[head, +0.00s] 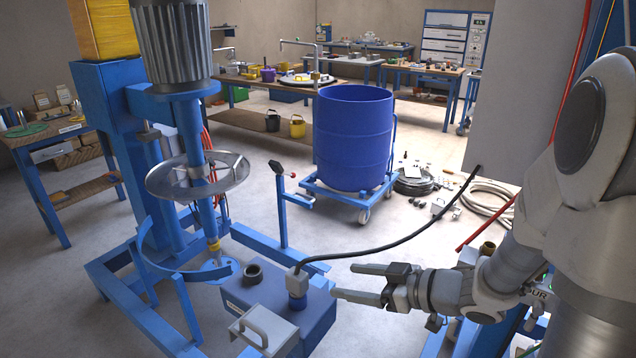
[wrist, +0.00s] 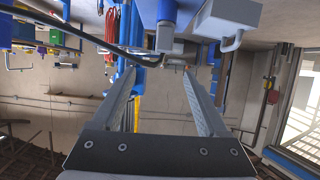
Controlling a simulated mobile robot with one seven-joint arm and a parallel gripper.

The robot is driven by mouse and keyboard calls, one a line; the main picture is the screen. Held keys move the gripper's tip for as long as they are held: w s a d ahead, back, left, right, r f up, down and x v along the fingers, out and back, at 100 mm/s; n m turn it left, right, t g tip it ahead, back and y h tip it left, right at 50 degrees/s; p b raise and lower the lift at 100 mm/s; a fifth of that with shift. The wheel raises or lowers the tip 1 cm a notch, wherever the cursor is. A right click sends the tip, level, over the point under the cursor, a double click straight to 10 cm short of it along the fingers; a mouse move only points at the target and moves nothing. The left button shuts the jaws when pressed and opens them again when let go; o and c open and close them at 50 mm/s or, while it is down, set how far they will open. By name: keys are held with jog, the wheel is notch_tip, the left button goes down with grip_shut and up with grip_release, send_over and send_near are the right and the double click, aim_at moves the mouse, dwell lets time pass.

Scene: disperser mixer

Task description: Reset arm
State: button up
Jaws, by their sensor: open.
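My gripper (head: 362,283) is open and empty, its two fingers apart and pointing left in the head view. It hangs just right of the blue box (head: 300,311) with the grey handle and the black cable. In the wrist view my gripper's fingers (wrist: 160,92) also stand apart with nothing between them. The disperser mixer (head: 186,120) stands at the left, with a grey motor on top, a metal ring around its shaft and a blue frame. My arm comes in from the right edge of the head view.
A black cable (head: 400,243) arcs from the blue box up to a grey cabinet (head: 520,90), passing above and behind my gripper. A blue drum (head: 353,140) stands on a wheeled cart further back. Coiled hoses (head: 488,195) lie on the floor at right. Workbenches (head: 425,72) line the back.

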jog(key=w+d+r+m+t+h+p, duration=0.3)
jog(key=d+r+m+h, duration=0.4)
jog(key=d+r+h, duration=0.6)
jog(key=s+a+r+m+g+y, duration=0.1)
jog(key=s+a+g, duration=0.1)
jog(key=s, duration=0.4)
jog(key=s+a+m+g, duration=0.1)
jog(key=s+a+g, duration=0.1)
jog(key=s+a, duration=0.2)
jog(key=s+a+r+m+g+y+p, duration=0.1)
jog(key=s+a, duration=0.2)
jog(key=s, duration=0.7)
jog(key=shift+a+r+g+y, duration=0.3)
jog(key=shift+g, duration=0.1)
jog(key=shift+s, duration=0.1)
